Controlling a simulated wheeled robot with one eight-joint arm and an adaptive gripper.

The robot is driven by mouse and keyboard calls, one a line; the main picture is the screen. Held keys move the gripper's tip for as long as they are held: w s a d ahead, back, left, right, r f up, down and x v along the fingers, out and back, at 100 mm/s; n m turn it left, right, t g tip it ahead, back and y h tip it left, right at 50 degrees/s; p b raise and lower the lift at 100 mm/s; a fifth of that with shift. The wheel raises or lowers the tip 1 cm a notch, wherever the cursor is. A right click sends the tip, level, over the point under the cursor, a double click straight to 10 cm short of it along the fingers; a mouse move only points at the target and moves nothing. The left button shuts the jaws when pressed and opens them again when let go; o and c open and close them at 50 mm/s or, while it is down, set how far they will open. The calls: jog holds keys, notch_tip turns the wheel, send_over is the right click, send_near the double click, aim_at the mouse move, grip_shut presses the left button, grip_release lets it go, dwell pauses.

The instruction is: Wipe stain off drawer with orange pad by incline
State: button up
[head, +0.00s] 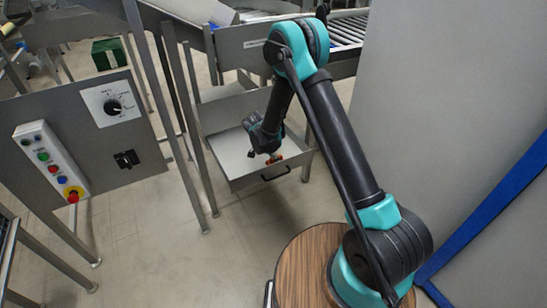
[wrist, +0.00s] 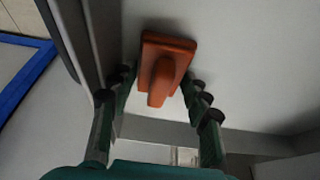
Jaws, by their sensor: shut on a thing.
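The orange pad (wrist: 168,50) is a block with a raised grip, between the two fingers of my gripper (wrist: 160,82) in the wrist view. My gripper is shut on it. In the head view my gripper (head: 271,155) points down into the open drawer (head: 228,148), with a small red-orange bit of the pad (head: 275,159) showing under it. The pad is at or just above the pale drawer floor; I cannot tell whether it touches. I see no stain on the floor parts in view; the gripper and pad hide some of it.
The drawer has raised walls and a dark front handle (head: 275,173). A metal incline and roller conveyor (head: 345,32) stand above and behind it. A control panel (head: 85,135) is on the left, a grey wall (head: 450,90) on the right. A green crate (head: 108,54) stands behind.

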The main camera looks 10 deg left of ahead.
jog(key=shift+s+d+f, duration=0.15)
jog(key=shift+s+d, duration=0.1)
jog(key=shift+s, duration=0.25)
jog(key=shift+c, duration=0.2)
jog(key=shift+o, duration=0.2)
jog(key=shift+d+r, duration=0.2)
jog(key=shift+r, duration=2.8)
jog(key=shift+w+a+r, duration=0.1)
jog(key=shift+a+r, duration=0.05)
jog(key=shift+r, duration=0.05)
jog(key=shift+r, duration=1.35)
